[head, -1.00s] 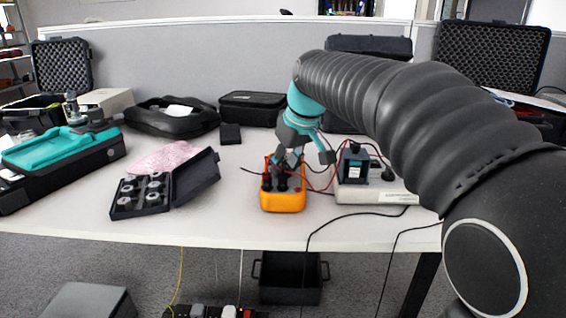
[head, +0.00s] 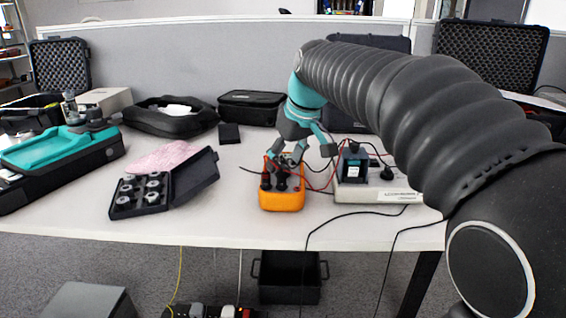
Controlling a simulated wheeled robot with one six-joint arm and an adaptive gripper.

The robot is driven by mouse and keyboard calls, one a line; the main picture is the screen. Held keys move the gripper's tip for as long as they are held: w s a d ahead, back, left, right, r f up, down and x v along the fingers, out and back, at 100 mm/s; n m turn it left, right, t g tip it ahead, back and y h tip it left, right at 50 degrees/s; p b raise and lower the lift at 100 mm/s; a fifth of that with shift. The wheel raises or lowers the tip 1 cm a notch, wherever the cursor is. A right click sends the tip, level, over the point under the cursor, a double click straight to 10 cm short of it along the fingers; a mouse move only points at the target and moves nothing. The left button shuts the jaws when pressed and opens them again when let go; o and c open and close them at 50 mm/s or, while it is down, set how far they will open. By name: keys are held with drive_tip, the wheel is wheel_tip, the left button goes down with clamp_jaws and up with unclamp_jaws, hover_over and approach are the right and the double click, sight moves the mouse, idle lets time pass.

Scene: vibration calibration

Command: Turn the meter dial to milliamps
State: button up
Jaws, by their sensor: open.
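The meter (head: 283,201) is an orange handheld box lying on the white table, with black plugs and red and black leads at its face. My gripper (head: 284,162) is over the far part of the meter, pointing down, with its fingers apart. The dial is hidden or too small to make out, and I cannot tell whether a finger touches it.
A grey box with a black device (head: 354,170) stands right of the meter, joined by leads. An open black case of round weights (head: 141,192) is at left, near a pink cloth (head: 165,157). Loose cables hang over the front edge. The table between case and meter is clear.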

drive_tip(key=v, duration=1)
drive_tip(key=shift+s+r, duration=0.1)
drive_tip(key=shift+r, duration=0.05)
drive_tip(key=n+g+h+p, duration=0.1)
drive_tip(key=g+p, duration=0.1)
drive_tip(key=p, duration=0.1)
hover_over(283, 166)
drive_tip(key=w+a, duration=0.3)
drive_tip(key=shift+s+d+r+m+g+h, duration=0.5)
drive_tip(key=shift+s+d+r+g+h, duration=0.3)
drive_tip(key=shift+s+d, duration=0.7)
wheel_tip(283, 166, down, 13)
drive_tip(key=b, duration=0.5)
drive_tip(key=shift+b, duration=0.4)
drive_tip(key=shift+c, duration=0.2)
